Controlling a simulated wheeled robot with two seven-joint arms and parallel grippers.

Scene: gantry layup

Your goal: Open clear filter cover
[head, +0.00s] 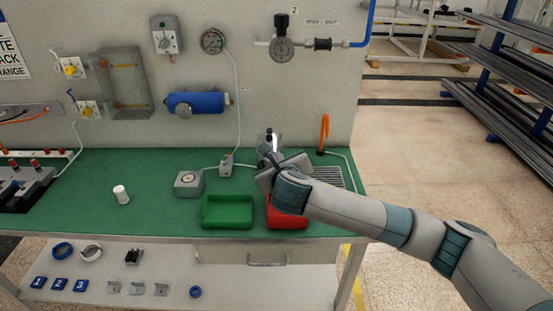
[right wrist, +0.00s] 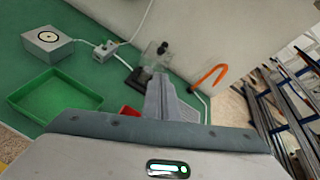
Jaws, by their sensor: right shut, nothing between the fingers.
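A small clear housing with a black knob (right wrist: 157,53) stands on a dark base at the back of the green bench, near the wall. In the head view it is partly hidden behind my right gripper (head: 265,152). My right gripper also shows in the right wrist view (right wrist: 160,82), its fingers shut and empty, pointing toward the housing. I cannot tell if they touch it. A large see-through cover (head: 124,80) is on the wall at the left, over yellow-ended fittings; it looks closed. I cannot tell which is the filter cover. My left gripper is not in view.
A green tray (head: 228,212) and a red tray (head: 287,217) stand at the bench front, the red one partly under my right arm. A grey box (head: 188,182) is left of them. An orange hook (head: 324,130) stands at the back right. The bench centre-left is mostly clear.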

